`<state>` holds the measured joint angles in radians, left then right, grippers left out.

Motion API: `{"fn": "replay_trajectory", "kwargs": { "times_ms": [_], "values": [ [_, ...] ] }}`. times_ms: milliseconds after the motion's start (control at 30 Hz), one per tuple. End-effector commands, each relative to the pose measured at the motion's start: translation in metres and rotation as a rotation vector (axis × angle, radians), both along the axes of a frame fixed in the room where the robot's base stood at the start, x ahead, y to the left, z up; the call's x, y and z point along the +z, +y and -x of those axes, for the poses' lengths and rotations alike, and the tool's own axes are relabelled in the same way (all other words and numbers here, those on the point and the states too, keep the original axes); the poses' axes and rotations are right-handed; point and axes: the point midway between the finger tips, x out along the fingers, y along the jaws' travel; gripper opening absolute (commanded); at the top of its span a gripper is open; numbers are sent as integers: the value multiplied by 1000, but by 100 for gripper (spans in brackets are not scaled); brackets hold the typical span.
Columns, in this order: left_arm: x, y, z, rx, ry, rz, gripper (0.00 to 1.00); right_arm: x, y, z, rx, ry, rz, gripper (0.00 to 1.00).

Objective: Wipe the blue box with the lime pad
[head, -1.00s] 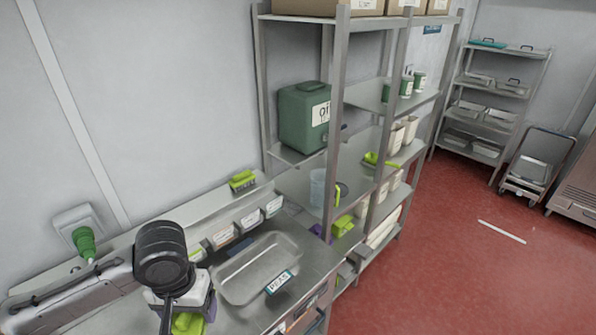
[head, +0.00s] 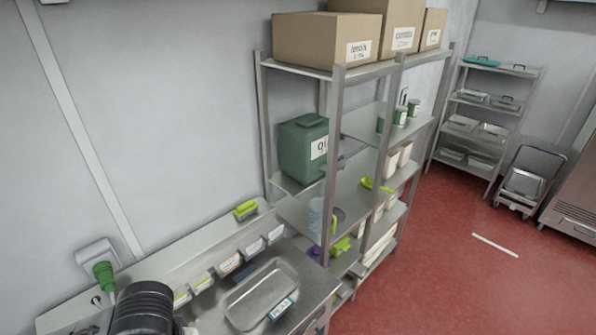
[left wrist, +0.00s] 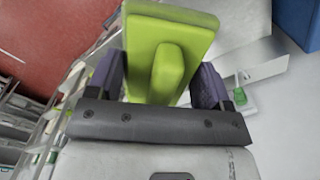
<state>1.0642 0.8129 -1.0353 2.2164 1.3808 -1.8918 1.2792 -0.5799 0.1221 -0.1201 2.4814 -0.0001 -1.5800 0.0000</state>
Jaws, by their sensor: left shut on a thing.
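The lime pad (left wrist: 168,52) fills the upper middle of the left wrist view, with a raised grip on its near face. My left gripper (left wrist: 166,88) is shut on that grip, one purple-grey finger on each side. A blue box (left wrist: 298,20) shows in part at the top right corner of the left wrist view, apart from the pad; the rest of it is cut off. I do not make it out in the head view. In the head view only a dark link of my left arm shows at the bottom, and its gripper is out of frame. My right gripper is in neither view.
A steel counter holds an empty metal tray (head: 262,292) and a row of small labelled bins. A lime brush (head: 245,210) lies on the back ledge. A steel rack carries a green canister (head: 303,148) and cardboard boxes (head: 325,40). Red floor (head: 450,260) is open at right.

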Motion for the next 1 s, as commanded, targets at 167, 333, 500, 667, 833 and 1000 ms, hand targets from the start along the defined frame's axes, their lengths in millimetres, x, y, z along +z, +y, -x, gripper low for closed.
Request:
{"fn": "replay_trajectory", "kwargs": {
  "times_ms": [167, 333, 500, 667, 833, 1000],
  "values": [
    [8, 0, 5, 1, -1, 0, 43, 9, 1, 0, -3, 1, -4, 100],
    [8, 1, 5, 6, -1, 0, 43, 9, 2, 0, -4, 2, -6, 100],
    [5, 0, 4, 87, 0, 0, 43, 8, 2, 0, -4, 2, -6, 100],
    [-5, -34, -2, 159, 2, 6, 43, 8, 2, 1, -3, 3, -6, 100],
    [-6, -72, -2, 118, 1, 6, 43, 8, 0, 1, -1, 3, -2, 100],
    [-2, -102, 1, 63, -1, 5, 43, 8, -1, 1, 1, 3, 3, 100]
  ]
}}
